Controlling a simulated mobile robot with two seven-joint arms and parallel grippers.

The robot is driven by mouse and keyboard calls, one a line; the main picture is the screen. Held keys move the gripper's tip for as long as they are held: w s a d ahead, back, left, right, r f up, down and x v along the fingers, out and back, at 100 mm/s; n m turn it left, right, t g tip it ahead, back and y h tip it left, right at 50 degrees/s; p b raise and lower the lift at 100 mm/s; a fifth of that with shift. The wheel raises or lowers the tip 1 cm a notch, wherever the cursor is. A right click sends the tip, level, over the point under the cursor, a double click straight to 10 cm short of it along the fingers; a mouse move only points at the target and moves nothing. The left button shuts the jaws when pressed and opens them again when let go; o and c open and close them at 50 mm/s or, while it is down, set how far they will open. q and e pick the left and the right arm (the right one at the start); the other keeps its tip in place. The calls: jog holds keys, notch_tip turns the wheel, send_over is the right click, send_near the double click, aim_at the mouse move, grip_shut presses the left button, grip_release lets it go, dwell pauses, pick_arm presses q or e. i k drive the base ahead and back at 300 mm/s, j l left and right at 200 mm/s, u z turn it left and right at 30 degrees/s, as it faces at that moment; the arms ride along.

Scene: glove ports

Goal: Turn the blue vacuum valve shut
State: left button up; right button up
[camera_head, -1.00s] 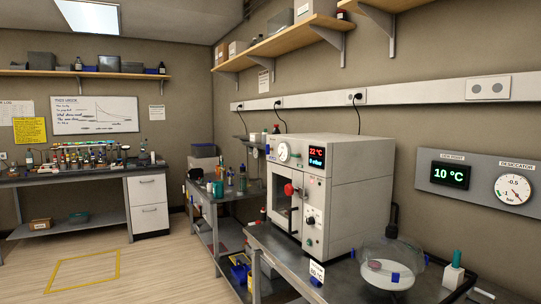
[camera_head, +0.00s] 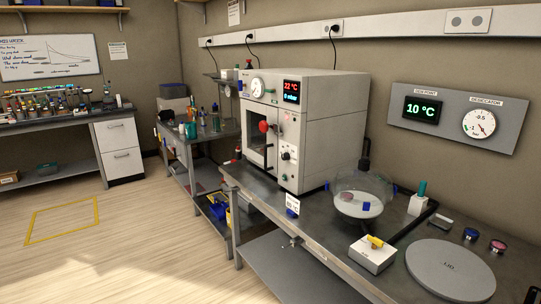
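A white vacuum oven (camera_head: 335,115) stands on the dark bench, its front turned to the left. A small blue handle (camera_head: 240,84) shows at the upper left of its front, beside a round dial gauge (camera_head: 257,87); it looks like the blue valve, but its exact angle is too small to tell. The oven display (camera_head: 291,92) reads 22 °C in red and 0 mbar in blue. A red knob (camera_head: 264,126) sits on the front by the door window. Neither of my grippers shows in the head view.
A glass desiccator (camera_head: 358,196) with blue clips stands right of the oven. A white box with a yellow handle (camera_head: 372,252), a round grey lid (camera_head: 449,270) and a teal-topped bottle (camera_head: 418,199) are on the bench.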

aim_at(241, 86)
jog(key=i+j+u, duration=0.6)
jog(key=i, duration=0.25)
jog(key=i+j+u, duration=0.15)
jog(key=i+u, duration=0.15)
jog(key=i, duration=0.15)
jog(key=i+u, duration=0.3)
jog(key=i, duration=0.15)
jog(key=i+z, duration=0.1)
jog(key=i, duration=0.3)
jog(key=i+j+z, duration=0.1)
jog(key=i, duration=0.35)
jog(key=i+j+z, duration=0.15)
jog(key=i, duration=0.25)
jog(key=i+j+z, duration=0.15)
jog(key=i+z, duration=0.25)
jog(key=i+j+z, duration=0.25)
jog(key=z, duration=0.2)
jog(key=i+j+z, duration=0.25)
jog(key=z, duration=0.15)
jog(key=i+j+z, duration=0.15)
jog(key=j+z, duration=0.25)
jog(key=j, duration=0.1)
